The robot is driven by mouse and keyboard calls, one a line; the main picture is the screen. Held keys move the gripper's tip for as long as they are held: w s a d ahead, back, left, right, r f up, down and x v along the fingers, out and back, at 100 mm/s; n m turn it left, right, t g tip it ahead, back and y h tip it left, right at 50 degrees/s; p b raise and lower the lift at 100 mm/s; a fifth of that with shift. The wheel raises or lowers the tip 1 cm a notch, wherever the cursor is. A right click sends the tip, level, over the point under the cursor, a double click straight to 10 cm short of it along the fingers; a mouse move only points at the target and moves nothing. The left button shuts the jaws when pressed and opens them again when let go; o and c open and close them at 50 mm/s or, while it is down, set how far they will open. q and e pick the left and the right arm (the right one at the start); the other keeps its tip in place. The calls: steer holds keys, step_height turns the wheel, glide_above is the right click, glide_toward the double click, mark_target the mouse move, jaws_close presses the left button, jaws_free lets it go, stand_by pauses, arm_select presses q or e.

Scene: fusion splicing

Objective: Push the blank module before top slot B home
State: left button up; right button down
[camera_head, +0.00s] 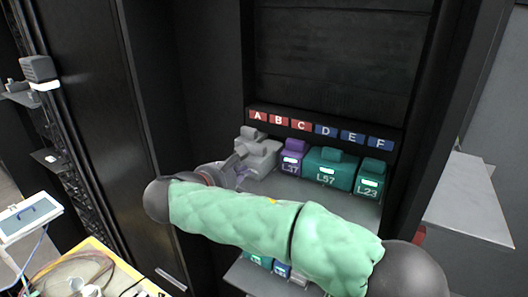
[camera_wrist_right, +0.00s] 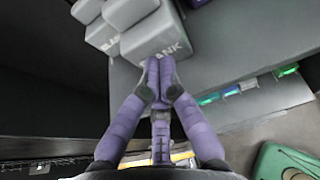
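A grey blank module (camera_head: 263,154) sits on the shelf below the red A and B labels, left of the purple module. It protrudes further forward than another grey module (camera_head: 248,134) behind and left of it. In the wrist view, the blank module (camera_wrist_right: 155,32) shows its front with "BLANK" lettering, partly covered by my fingertips. My right gripper (camera_wrist_right: 157,63) has its purple fingers together, the tips at the lower edge of that front and seemingly touching it. In the head view the right gripper (camera_head: 232,173) is partly hidden behind my forearm. My left gripper is out of view.
Red and blue slot labels (camera_head: 302,125) run above. A lower row of modules (camera_wrist_right: 245,87) shows below. A yellow-edged table (camera_head: 98,247) stands front left.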

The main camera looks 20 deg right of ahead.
mark_target(258, 158)
steer(key=shift+w+d+p, duration=0.35)
steer(key=shift+w+d, duration=0.45)
steer(key=shift+d, duration=0.25)
steer(key=shift+w+d+p, duration=0.4)
steer(key=shift+w+d, duration=0.35)
steer(key=shift+d, duration=0.25)
steer(key=shift+w+d+p, duration=0.35)
steer(key=shift+w+d, duration=0.45)
steer(key=shift+d, duration=0.25)
steer(key=shift+s+a+p, duration=0.2)
steer(key=shift+s+a, duration=0.65)
steer(key=shift+a, duration=0.2)
steer(key=shift+s+a+p, duration=0.15)
steer(key=shift+s+a, duration=0.65)
steer(key=shift+a, duration=0.3)
steer(key=shift+s+a+p, duration=0.2)
steer(key=shift+s+a, duration=0.65)
steer(key=shift+a, duration=0.2)
